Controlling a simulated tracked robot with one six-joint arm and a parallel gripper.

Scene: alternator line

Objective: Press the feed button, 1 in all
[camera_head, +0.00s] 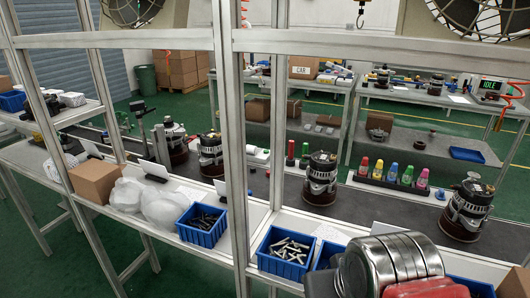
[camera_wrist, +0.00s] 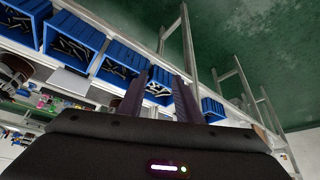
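I cannot pick out the feed button with certainty in either view. A small white box with a green patch (camera_head: 259,155) sits on the line behind the middle post; whether it carries a button is too small to tell. My gripper (camera_wrist: 160,90) shows in the wrist view as two dark fingers standing apart with nothing between them. It is open and empty, with blue bins of metal parts beyond it. The gripper itself does not show in the head view; a rounded metal part at the lower right there seems to be my arm.
Alternators (camera_head: 320,180) stand along the dark conveyor (camera_head: 345,208). A rack of coloured bottles (camera_head: 389,185) stands between two of them. Blue bins (camera_head: 202,226), plastic bags (camera_head: 164,204) and a cardboard box (camera_head: 95,181) line the front shelf. Metal frame posts (camera_head: 232,150) stand between the head camera and the line.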

